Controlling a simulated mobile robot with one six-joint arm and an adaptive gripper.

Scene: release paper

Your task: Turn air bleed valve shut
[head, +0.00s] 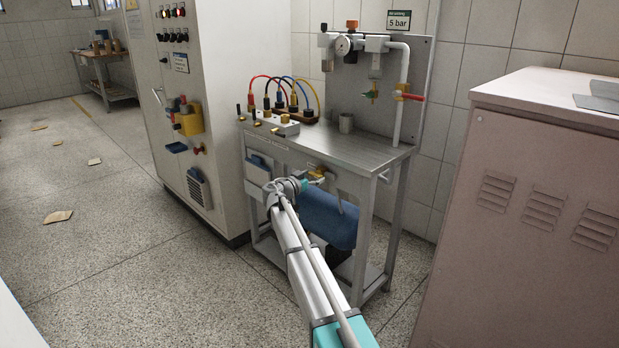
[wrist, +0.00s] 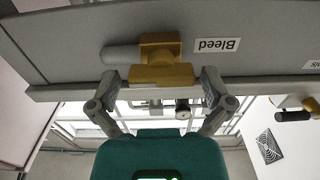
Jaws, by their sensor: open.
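The air bleed valve (wrist: 160,62) is a yellow body with a grey lever (wrist: 120,55) pointing left in the wrist view. It sits on a grey panel beside an upside-down "Bleed" label (wrist: 218,45). My gripper (wrist: 161,80) is open, with one finger on each side of the yellow body's lower part. I cannot tell whether either finger touches it. In the head view my gripper (head: 303,184) is at the front of the metal bench, next to a small yellow fitting (head: 317,173). The fingers are hard to make out there.
A blue tank (head: 328,219) hangs below. A tall cabinet (head: 200,60) stands left and a pinkish cabinet (head: 520,220) right. Papers (head: 58,216) lie on the floor.

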